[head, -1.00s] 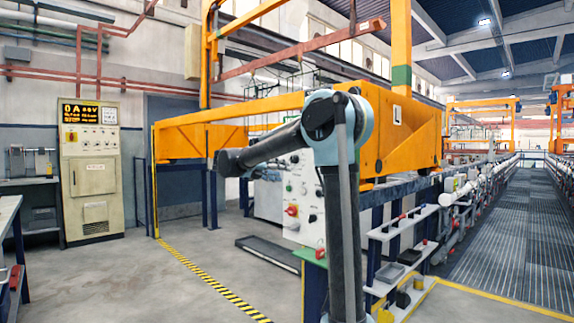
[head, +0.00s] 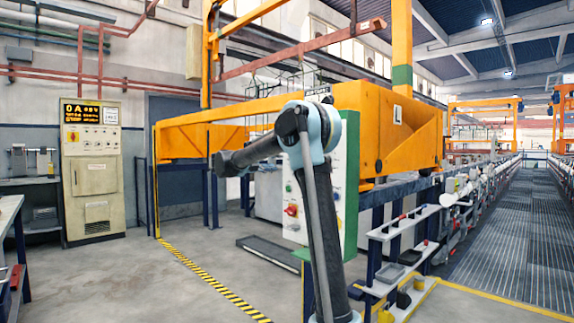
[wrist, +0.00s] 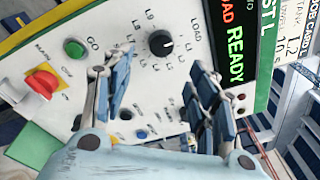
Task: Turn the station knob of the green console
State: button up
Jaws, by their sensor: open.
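The green console (head: 350,185) stands behind my arm in the head view, with a white face and a green side. In the wrist view its white panel (wrist: 165,90) fills much of the picture, tilted. A round black knob (wrist: 161,43) with a white mark sits on it, ringed by labels such as L9 and LOAD; I take it for the station knob. My gripper (wrist: 157,70) is open, its two fingers spread below and to either side of the knob. Nothing shows between the fingers. I cannot tell the distance from fingertips to panel.
A green GO button (wrist: 74,48) and a red MAIN switch (wrist: 42,85) lie left of the knob. A lit READY display (wrist: 232,50) lies right. A blue button (wrist: 141,134) is below. An orange gantry beam (head: 385,130) stands behind the console.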

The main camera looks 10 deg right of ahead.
jog(key=x, duration=0.9)
jog(key=c, duration=1.1)
jog(key=shift+a, duration=0.2)
jog(key=shift+o, duration=0.2)
jog(key=shift+d, duration=0.15)
